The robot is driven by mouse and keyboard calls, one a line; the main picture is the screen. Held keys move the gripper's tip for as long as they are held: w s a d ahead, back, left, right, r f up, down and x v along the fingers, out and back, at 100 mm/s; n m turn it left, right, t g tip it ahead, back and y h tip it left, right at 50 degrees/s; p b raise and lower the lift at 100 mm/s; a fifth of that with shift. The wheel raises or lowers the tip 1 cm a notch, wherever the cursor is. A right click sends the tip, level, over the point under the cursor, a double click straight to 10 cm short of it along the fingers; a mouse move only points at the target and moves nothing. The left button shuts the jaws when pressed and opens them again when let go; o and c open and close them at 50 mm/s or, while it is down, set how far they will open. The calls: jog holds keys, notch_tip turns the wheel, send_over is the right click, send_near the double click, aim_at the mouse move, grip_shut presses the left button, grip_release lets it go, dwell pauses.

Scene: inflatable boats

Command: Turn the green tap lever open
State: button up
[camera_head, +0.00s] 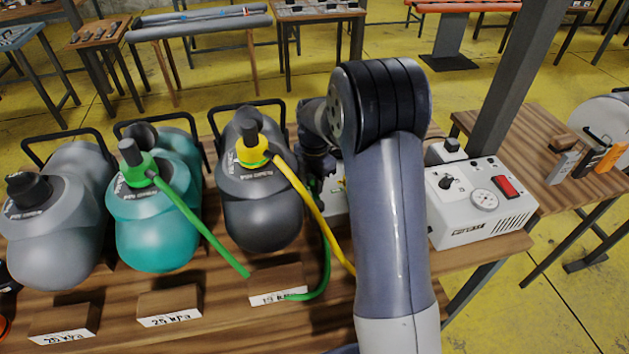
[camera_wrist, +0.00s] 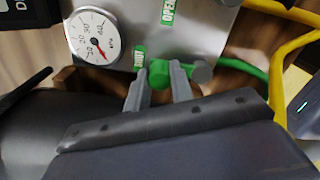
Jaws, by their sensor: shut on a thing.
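In the wrist view the green tap lever (camera_wrist: 159,74) sits on a grey metal panel (camera_wrist: 205,42). My gripper (camera_wrist: 161,84) has one finger on each side of the lever and is shut on it. A green label reading OPEN (camera_wrist: 170,10) is higher on the panel. A second green label (camera_wrist: 139,57) is close to the left finger; its text is hard to read. A round white gauge (camera_wrist: 95,38) with a red needle is at the upper left. In the head view my arm hides the lever and most of the panel.
A green hose (camera_wrist: 244,68) and a yellow hose (camera_wrist: 292,45) run close on the right. In the head view, a black-grey tank (camera_head: 262,205), a teal tank (camera_head: 155,235) and a grey tank (camera_head: 55,235) stand left. A white pump box (camera_head: 480,205) stands right of my arm.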

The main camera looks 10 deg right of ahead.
jog(key=shift+d+m, duration=0.15)
jog(key=shift+m, duration=0.15)
grip_shut()
jog(key=shift+s+d+m, duration=0.1)
jog(key=shift+d+m, duration=0.45)
jog(key=shift+m, duration=0.65)
jog(key=m, duration=0.2)
jog(key=d+m, duration=0.1)
jog(key=shift+s+d+m+b, duration=0.3)
jog(key=shift+s+m, duration=0.05)
jog(key=shift+m, duration=0.05)
jog(key=m, duration=0.1)
jog(key=s+d+m, duration=0.1)
jog(key=m, duration=0.3)
jog(key=shift+s+d, duration=0.3)
jog(key=shift+s, duration=0.1)
jog(key=o, duration=0.9)
grip_release()
jog(key=shift+o, duration=0.2)
jog(key=shift+r, duration=0.1)
